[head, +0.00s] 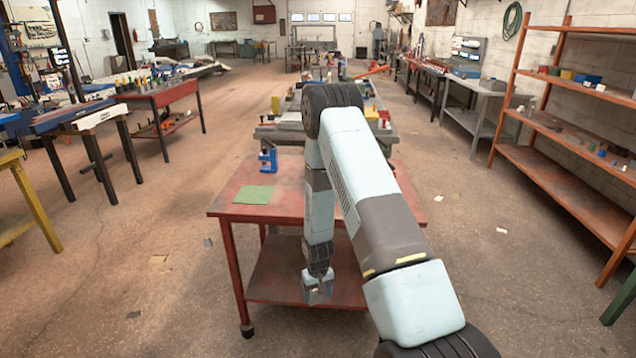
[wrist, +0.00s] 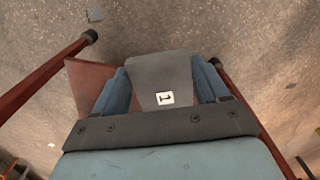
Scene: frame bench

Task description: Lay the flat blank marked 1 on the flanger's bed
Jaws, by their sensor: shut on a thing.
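My gripper (wrist: 162,85) is shut on the flat grey blank (wrist: 160,72), which has a white label marked 1 and sits between the two blue fingers in the wrist view. In the head view my gripper (head: 318,290) hangs pointing down, low in front of the red table, below its top; the blank is too small to make out there. A small blue bench device (head: 268,160) stands at the back left of the red tabletop. I cannot tell for sure that it is the flanger. Its bed is too small to make out.
The red table (head: 232,208) has a lower shelf (head: 262,285) and a green mat (head: 254,194) on its top left. My arm hides much of the tabletop's right side. A cluttered bench stands behind it. An orange shelf rack (head: 545,170) stands at right.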

